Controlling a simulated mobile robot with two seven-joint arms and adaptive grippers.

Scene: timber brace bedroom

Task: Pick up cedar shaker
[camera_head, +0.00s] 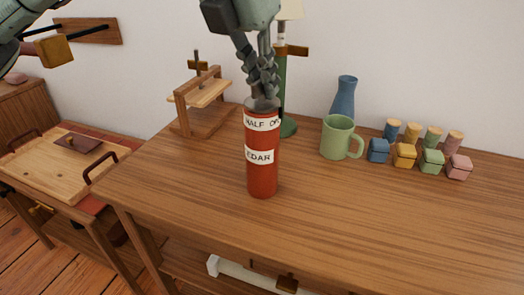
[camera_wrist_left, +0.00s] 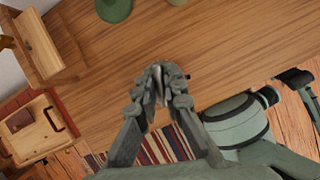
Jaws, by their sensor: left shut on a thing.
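The cedar shaker (camera_head: 262,178) is a red upright cylinder with white labels; part of the lettering reads "EDAR". It appears near the middle of the head view, over the wooden table. My left gripper (camera_head: 263,92) comes down from above and is shut on the shaker's narrow grey top. I cannot tell whether the shaker's base touches the table. In the left wrist view my left gripper's fingers (camera_wrist_left: 160,85) are close together, with only a pale sliver between them; the red body is hidden.
The wooden table (camera_head: 400,215) carries a wooden stand (camera_head: 205,118), a green-based lamp (camera_head: 287,127), a green mug (camera_head: 337,138), a blue vase (camera_head: 344,98) and several coloured jars with corks. A lower bench with a tray (camera_head: 60,172) stands left. The front right tabletop is clear.

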